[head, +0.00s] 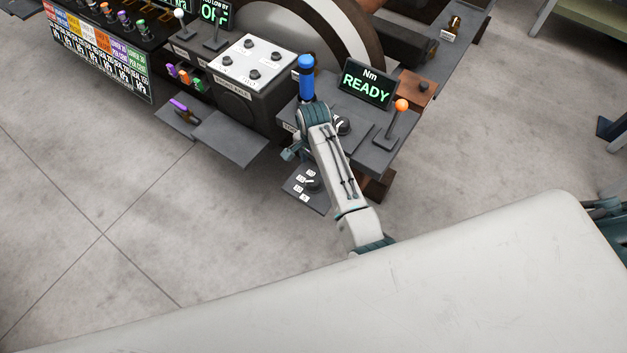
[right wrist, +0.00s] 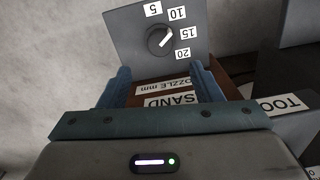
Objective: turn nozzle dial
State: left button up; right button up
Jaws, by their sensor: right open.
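The nozzle dial (right wrist: 160,38) is a dark round knob with a white pointer on a grey plate marked 5, 10, 15 and 20. Its pointer aims roughly toward the 10. In the head view the dial (head: 312,184) sits on a small low plate (head: 322,201) at the front of the bench, partly beside my arm. My right gripper (right wrist: 158,72) is open and empty, its two blue fingers short of the knob and apart from it. In the head view the right gripper (head: 290,152) is small, near the plate and partly hidden. My left gripper is not seen.
A "SAND" label (right wrist: 171,101) shows between the fingers. On the bench stand a blue handle (head: 306,78), a READY display (head: 367,82), an orange-topped lever (head: 402,106) and another black knob (head: 343,124). A grey shelf (head: 232,138) juts out left. The floor in front is clear.

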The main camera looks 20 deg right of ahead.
aim_at(314, 181)
notch_tip(314, 181, down, 10)
jog(key=shift+f, duration=0.25)
dwell(0.3)
jog(key=c, duration=1)
